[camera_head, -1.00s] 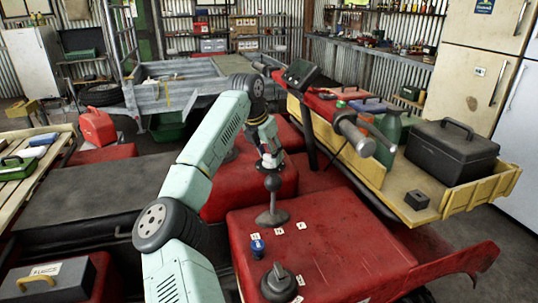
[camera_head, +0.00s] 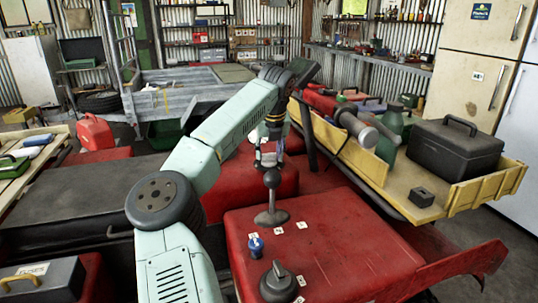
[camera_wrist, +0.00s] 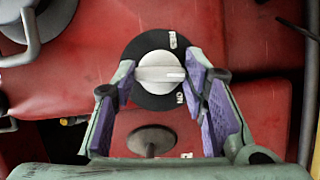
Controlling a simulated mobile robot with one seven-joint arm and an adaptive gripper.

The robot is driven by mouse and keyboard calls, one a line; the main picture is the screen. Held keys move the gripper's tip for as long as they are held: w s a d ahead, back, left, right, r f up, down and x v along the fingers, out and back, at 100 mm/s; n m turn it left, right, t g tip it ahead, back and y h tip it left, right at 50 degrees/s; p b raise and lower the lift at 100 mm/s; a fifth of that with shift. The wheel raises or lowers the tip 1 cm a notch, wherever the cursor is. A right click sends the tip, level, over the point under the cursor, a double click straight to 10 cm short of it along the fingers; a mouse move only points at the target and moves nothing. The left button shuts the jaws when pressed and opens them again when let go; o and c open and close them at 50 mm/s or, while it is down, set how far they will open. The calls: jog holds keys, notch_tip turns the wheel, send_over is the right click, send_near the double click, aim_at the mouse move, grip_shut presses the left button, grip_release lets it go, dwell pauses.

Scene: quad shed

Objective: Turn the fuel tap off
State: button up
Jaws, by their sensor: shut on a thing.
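The fuel tap (camera_wrist: 153,72) is a pale round knob on a black disc, set in red bodywork, in the wrist view. A white line on the knob points right, between a small label at upper right and the "ON" label below right. My gripper (camera_wrist: 160,66) has its purple-padded fingers on either side of the knob, shut on it. In the head view my gripper (camera_head: 268,158) points down behind the gear lever (camera_head: 271,181), and the tap cannot be made out there.
The lever stands on a grey base (camera_head: 271,217) close in front of my gripper. A blue knob (camera_head: 255,246) and a dark rotary switch (camera_head: 279,282) sit nearer on the red bodywork. The handlebar (camera_head: 345,120) and a yellow tray with a black toolbox (camera_head: 455,150) lie to the right.

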jog(key=shift+n, duration=0.6)
jog(key=shift+y, duration=0.3)
jog(key=shift+r, duration=0.1)
jog(key=o, duration=1.2)
jog(key=shift+c, duration=0.2)
jog(key=v, duration=1.2)
jog(key=shift+w, duration=0.1)
